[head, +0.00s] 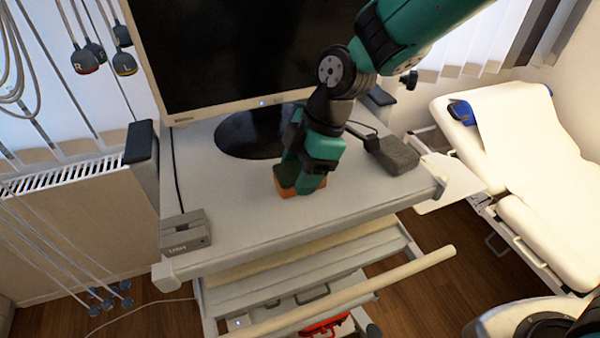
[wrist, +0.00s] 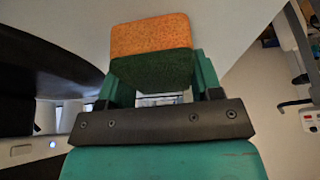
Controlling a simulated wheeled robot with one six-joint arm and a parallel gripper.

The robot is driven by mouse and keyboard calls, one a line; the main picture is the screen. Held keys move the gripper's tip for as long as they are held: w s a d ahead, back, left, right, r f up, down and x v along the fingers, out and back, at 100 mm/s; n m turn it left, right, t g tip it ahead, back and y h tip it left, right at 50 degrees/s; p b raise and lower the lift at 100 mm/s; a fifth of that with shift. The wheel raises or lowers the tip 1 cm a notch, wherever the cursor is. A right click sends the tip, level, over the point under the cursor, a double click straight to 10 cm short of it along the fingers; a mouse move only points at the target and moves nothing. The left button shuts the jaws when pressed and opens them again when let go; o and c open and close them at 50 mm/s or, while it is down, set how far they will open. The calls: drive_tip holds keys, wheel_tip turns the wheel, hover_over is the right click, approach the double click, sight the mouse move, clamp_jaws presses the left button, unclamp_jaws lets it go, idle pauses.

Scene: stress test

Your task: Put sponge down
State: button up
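The sponge, orange with a dark green layer, shows low between my fingers in the head view (head: 284,189) and at the upper middle of the wrist view (wrist: 152,38). My gripper (head: 300,183) points down over the front middle of the white cart top (head: 235,215). Its teal fingers lie against both sides of the sponge, so it looks shut on it. The sponge is at or just above the cart top; I cannot tell whether it touches. The fingers hide part of it in the head view.
A monitor (head: 235,50) on a dark round base (head: 235,135) stands behind the gripper. A grey box (head: 186,232) sits at the cart's front left, and a dark grey block (head: 398,156) with a cable at right.

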drive_tip(key=c, duration=0.4)
drive_tip(key=shift+r, duration=0.1)
